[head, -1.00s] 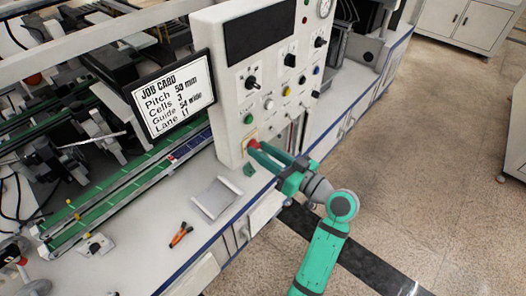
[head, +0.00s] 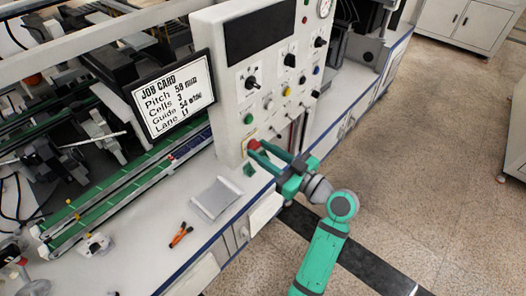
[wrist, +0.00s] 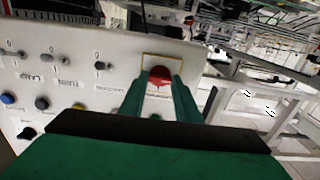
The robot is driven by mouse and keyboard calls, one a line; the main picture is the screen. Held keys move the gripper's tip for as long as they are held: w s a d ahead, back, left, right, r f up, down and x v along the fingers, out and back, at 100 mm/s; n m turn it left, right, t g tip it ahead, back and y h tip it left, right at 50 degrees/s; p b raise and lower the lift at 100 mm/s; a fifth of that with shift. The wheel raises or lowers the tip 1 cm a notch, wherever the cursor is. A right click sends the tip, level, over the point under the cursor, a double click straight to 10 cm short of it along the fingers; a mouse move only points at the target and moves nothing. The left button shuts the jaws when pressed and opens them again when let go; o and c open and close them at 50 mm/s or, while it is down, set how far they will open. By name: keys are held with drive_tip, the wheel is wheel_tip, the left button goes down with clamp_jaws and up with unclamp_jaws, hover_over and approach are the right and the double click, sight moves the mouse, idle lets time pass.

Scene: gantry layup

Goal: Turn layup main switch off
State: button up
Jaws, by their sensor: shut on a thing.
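The main switch is a red knob (head: 254,145) on a yellow-edged plate, low on the left of the white control panel (head: 222,100). In the wrist view the red knob (wrist: 160,76) sits between the two green fingertips. My gripper (head: 258,148) reaches in from the lower right and is shut on the knob, one finger on each side. It also shows in the wrist view (wrist: 160,85). The knob's exact turn angle is hard to read, and the label by it cannot be read.
Other knobs and buttons, such as a green button (head: 249,118) and a black selector (head: 252,83), sit above on the panel. A job card (head: 172,95) stands to the left. A grey tray (head: 217,198) and orange-handled tool (head: 180,235) lie on the bench.

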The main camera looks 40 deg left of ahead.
drive_tip(key=o, duration=1)
drive_tip(key=shift+o, duration=0.2)
drive_tip(key=shift+d, duration=0.1)
drive_tip(key=d, duration=1)
drive_tip(key=shift+s+d, duration=0.35)
drive_tip(key=shift+s, duration=0.05)
